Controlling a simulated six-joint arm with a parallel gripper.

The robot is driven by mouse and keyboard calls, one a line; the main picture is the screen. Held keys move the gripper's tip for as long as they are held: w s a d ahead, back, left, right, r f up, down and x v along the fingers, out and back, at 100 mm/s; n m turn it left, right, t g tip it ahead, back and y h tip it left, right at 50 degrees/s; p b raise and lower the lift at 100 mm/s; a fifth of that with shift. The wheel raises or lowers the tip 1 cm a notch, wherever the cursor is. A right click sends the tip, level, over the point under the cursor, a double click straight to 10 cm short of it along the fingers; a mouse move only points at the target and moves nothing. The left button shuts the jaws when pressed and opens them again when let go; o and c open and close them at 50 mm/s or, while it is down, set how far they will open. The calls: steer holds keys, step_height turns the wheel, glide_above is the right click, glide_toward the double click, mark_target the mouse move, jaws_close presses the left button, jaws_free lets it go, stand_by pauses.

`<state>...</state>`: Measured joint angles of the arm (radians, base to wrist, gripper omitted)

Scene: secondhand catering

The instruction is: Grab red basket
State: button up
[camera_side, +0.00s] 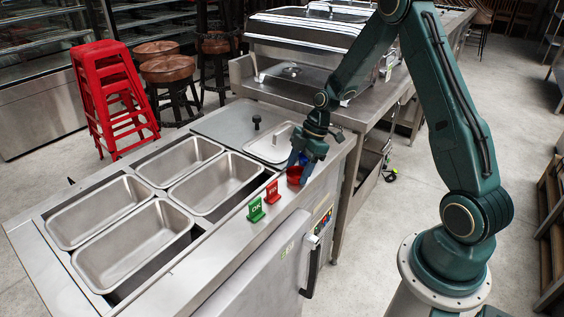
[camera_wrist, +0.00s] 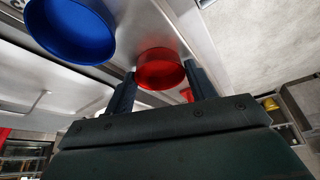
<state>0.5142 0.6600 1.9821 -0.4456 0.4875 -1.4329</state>
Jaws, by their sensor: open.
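The red basket (camera_side: 294,176) is a small round container on the steel counter near its right edge. My gripper (camera_side: 300,169) is low over the counter at the red basket in the side view. In the wrist view the red basket (camera_wrist: 160,72) lies between the two open fingers of my gripper (camera_wrist: 158,75), with one finger at each side. Whether the fingers touch it cannot be told. A blue round container (camera_wrist: 72,32) is to its left in the wrist view. In the side view it is mostly hidden behind my gripper.
A green sign (camera_side: 255,209) and a red sign (camera_side: 271,192) stand close by on the counter edge. A lidded pan (camera_side: 268,150) lies behind. Several empty steel pans (camera_side: 140,245) fill the counter's left part. A chafing dish (camera_side: 310,45) stands beyond.

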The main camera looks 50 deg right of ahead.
mark_target(298, 177)
stand_by(0.4)
steer(key=c, duration=0.6)
steer(key=shift+r, duration=0.1)
step_height(298, 177, up, 20)
stand_by(0.6)
stand_by(0.4)
